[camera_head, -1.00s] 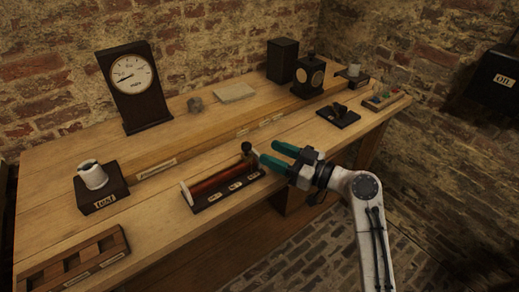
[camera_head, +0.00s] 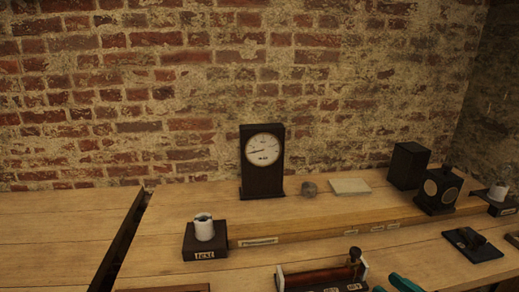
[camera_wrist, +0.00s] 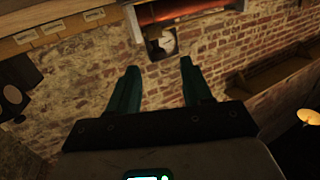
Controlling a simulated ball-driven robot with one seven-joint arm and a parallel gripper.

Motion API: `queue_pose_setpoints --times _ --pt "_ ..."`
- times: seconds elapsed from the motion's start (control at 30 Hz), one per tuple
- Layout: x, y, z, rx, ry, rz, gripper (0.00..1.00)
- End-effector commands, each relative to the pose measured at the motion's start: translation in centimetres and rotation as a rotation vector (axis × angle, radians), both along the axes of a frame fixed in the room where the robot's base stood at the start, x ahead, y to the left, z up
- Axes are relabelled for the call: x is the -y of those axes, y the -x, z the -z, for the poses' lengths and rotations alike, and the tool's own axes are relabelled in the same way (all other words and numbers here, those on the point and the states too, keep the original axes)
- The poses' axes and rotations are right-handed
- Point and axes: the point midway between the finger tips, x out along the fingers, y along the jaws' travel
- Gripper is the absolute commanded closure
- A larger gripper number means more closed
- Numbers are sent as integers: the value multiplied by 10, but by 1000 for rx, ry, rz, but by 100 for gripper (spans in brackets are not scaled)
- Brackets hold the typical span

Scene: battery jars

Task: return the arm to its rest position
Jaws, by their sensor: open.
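My gripper (camera_head: 402,285) shows only as green fingertips at the bottom edge of the head view, just right of the copper-coloured coil instrument (camera_head: 318,278). The rest of my arm is out of that frame. In the wrist view, my gripper (camera_wrist: 158,78) has its two green fingers spread well apart with nothing between them. Brick surface shows beyond them, and the coil instrument (camera_wrist: 178,12) lies past the tips at the top, apart from them.
The wooden bench (camera_head: 70,235) carries a dial clock-like meter (camera_head: 262,165), a white jar on a labelled block (camera_head: 204,238), black boxes (camera_head: 408,165) and a black switch (camera_head: 472,245). A dark slanted bar (camera_head: 120,240) crosses at left. A brick wall (camera_head: 200,90) stands behind.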

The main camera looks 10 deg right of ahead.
Motion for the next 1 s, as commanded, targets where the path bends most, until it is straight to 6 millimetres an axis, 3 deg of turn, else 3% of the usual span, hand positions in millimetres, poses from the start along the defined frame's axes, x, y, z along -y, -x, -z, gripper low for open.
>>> queue_pose_setpoints --times 0.17,0.3,0.4,0.6,0.7,1.0 --pt "-44 43 64 -376 42 -54 50" --pt "-65 105 113 -743 104 -22 50" --pt "-67 155 133 -980 160 54 50" --pt "-57 233 141 -1287 263 253 50" --pt "-52 253 139 -1354 292 326 50" --pt "-49 263 138 -1385 306 367 50"
